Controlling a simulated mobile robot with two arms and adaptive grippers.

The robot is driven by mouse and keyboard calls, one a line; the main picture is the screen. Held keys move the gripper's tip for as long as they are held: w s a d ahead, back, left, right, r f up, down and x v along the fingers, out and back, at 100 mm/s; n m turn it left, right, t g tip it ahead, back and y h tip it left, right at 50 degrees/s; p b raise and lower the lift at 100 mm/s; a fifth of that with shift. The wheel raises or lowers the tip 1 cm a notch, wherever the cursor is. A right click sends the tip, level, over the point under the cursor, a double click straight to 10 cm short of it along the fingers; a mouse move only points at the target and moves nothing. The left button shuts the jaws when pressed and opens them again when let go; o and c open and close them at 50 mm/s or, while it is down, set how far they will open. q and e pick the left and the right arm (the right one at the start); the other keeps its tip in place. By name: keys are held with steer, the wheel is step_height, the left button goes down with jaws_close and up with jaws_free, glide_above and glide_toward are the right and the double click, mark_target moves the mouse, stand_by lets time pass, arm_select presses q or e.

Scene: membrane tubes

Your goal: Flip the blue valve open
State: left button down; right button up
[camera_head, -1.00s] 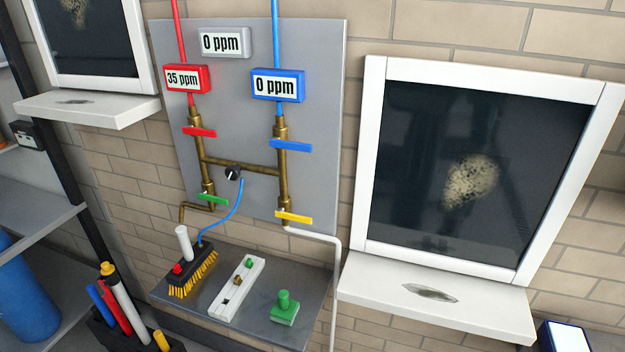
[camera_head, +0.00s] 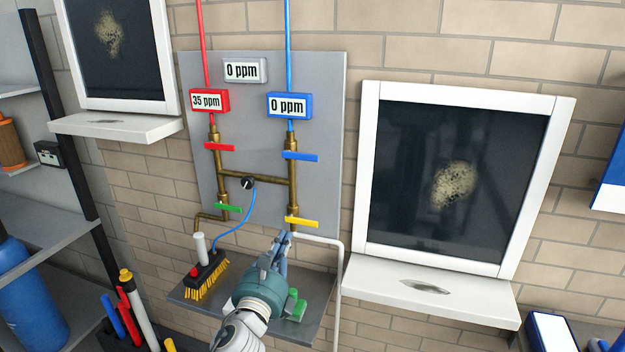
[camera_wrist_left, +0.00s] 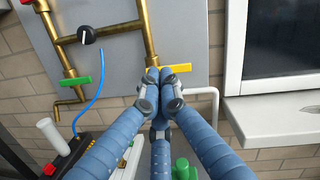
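The blue valve handle (camera_head: 300,156) is a flat bar set crosswise on the right brass pipe, under the blue 0 ppm display (camera_head: 289,106). It is outside the left wrist view. My left gripper (camera_head: 283,238) is below it in the head view, just under the yellow valve handle (camera_head: 302,222). In the left wrist view its fingertips (camera_wrist_left: 159,78) are together and appear empty, overlapping the lower right pipe beside the yellow handle (camera_wrist_left: 178,68). I cannot tell whether they touch it. My right gripper is not in view.
Red (camera_head: 219,146) and green (camera_head: 228,208) valve handles are on the left pipe. A black knob (camera_head: 248,183) sits at the cross pipe. A white pipe (camera_head: 340,290) runs down the right.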

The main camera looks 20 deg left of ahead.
mark_target(300, 156)
arm_select(q)
step_height(300, 156, up, 6)
steer(key=d+m+t+h, duration=0.1)
steer(key=d+m, duration=0.1)
steer(key=m, duration=0.3)
steer(key=shift+w+d+r+m+t+h, duration=0.15)
steer(key=shift+w+m+t+h, duration=0.15)
steer(key=shift+w+h, duration=0.1)
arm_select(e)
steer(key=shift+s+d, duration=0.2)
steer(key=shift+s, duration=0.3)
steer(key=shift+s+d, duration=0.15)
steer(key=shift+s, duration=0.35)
arm_select(q)
steer(key=w+r+p, duration=0.4)
steer(key=w+r, duration=0.2)
steer(key=w, duration=0.3)
steer(key=shift+w+d+r+p, duration=0.2)
steer(key=shift+w+r+p, duration=0.05)
steer(key=shift+p, duration=0.05)
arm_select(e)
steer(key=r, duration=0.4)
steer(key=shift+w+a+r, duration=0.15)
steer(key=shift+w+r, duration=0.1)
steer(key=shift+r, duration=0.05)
arm_select(q)
steer(key=shift+w, duration=0.1)
